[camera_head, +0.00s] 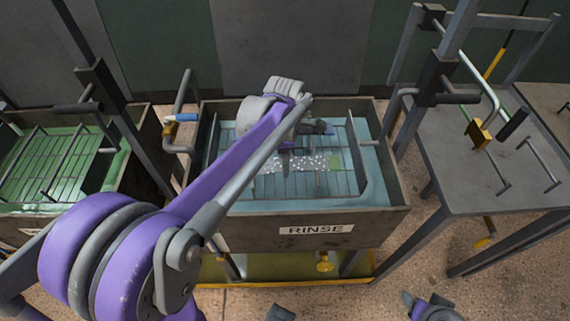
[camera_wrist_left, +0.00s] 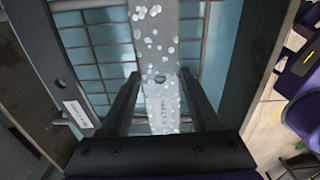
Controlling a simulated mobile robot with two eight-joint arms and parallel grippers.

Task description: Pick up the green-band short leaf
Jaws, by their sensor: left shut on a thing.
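In the left wrist view the leaf (camera_wrist_left: 155,40) passes between the two dark fingers (camera_wrist_left: 160,85), with small lettering near the palm. The green band is not seen there.
The rinse tank has raised walls and a wire grid in bluish liquid. A green-liquid tank (camera_head: 60,165) stands at the left. A grey table (camera_head: 480,175) with rods and a brass-coloured block (camera_head: 478,134) stands at the right. Dark posts rise on both sides of the rinse tank.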

